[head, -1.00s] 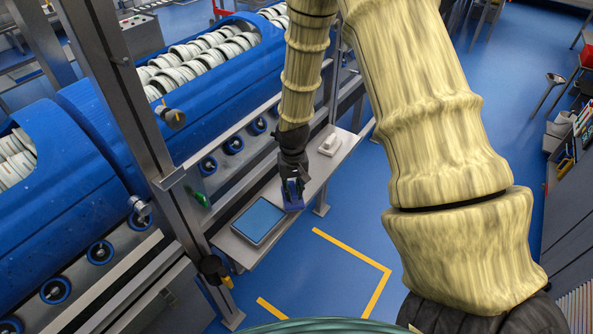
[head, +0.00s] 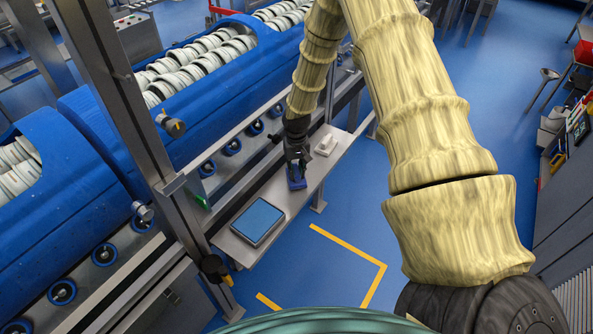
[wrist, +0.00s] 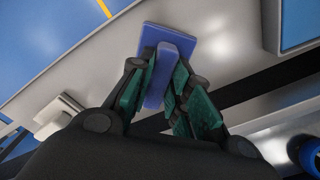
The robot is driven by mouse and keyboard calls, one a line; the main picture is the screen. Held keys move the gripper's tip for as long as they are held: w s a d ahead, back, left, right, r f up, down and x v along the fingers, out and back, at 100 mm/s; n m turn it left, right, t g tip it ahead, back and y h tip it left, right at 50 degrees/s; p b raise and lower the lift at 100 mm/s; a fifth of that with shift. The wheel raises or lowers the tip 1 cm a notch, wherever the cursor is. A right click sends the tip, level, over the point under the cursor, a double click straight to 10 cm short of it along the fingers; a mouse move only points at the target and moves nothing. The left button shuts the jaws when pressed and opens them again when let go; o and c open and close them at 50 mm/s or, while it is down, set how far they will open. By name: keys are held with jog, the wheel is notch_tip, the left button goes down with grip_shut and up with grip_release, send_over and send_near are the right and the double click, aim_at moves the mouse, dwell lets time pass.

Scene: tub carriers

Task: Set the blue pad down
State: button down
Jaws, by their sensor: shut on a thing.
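The blue pad (head: 297,184) has a raised grip block and a flat plate. In the wrist view its plate (wrist: 205,45) points away from my gripper. My gripper (head: 297,166) is shut on the pad's grip block, and its green-lined fingers (wrist: 160,80) press on both sides of it. The pad is at the grey bench (head: 283,207), between a blue-topped flat slab and a small white object. I cannot tell whether its underside touches the bench top.
The blue-topped slab (head: 258,221) lies at the near end of the bench. The white object (head: 326,145) stands beyond my gripper. A steel post (head: 140,130) and blue drum machine (head: 95,140) stand at left. Open blue floor with yellow lines lies right of the bench.

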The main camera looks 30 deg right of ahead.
aim_at(297, 170)
jog(key=shift+f, duration=0.7)
jog(key=c, duration=1.3)
grip_release()
jog(key=shift+r+b, duration=1.05)
jog(key=shift+r, duration=4.95)
